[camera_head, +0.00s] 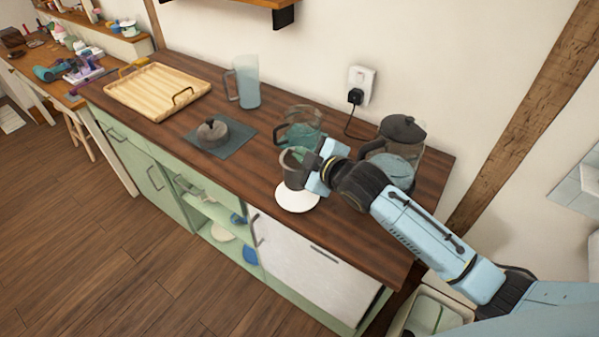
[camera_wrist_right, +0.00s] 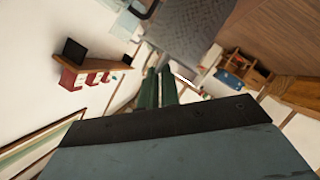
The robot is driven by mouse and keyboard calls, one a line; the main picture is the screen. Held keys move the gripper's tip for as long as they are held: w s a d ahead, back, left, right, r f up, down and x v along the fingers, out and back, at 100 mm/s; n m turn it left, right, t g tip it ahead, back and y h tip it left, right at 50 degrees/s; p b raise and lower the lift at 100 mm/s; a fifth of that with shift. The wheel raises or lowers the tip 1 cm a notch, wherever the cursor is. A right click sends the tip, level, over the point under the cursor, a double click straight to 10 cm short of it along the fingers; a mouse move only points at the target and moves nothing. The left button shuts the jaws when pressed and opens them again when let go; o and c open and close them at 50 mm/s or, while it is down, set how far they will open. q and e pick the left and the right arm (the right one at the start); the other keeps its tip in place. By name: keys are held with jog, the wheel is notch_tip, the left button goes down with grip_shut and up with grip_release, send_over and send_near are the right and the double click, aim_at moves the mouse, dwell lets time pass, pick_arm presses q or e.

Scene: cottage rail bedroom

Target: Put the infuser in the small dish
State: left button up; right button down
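The infuser (camera_head: 293,171), a dark grey cup-shaped basket, is at the tips of my right gripper (camera_head: 315,170). It is over the back part of the small white dish (camera_head: 299,201); I cannot tell whether it touches the dish. In the right wrist view, my gripper's two green fingers (camera_wrist_right: 159,80) are close together with a narrow gap. A grey mesh-textured surface, likely the infuser (camera_wrist_right: 190,35), is just beyond their tips. The exact grip point is hidden. My left gripper is not in view.
A glass teapot (camera_head: 301,128) stands behind the infuser. A dark-lidded glass vessel (camera_head: 404,140) is behind my right arm. A round grey lid (camera_head: 212,131) lies on a dark mat (camera_head: 232,145). A jug (camera_head: 247,84) and wooden tray (camera_head: 150,92) are farther left. The front-left counter is clear.

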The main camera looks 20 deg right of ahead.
jog(key=shift+f, duration=2.95)
jog(key=shift+f+b, duration=0.1)
jog(key=shift+b, duration=0.2)
jog(key=c, duration=1.6)
grip_release()
jog(key=shift+s+r, duration=0.1)
jog(key=shift+r, duration=0.1)
jog(key=p+v, duration=0.1)
jog(key=v, duration=1)
jog(key=shift+s+d+r, duration=0.15)
jog(key=shift+s, duration=0.15)
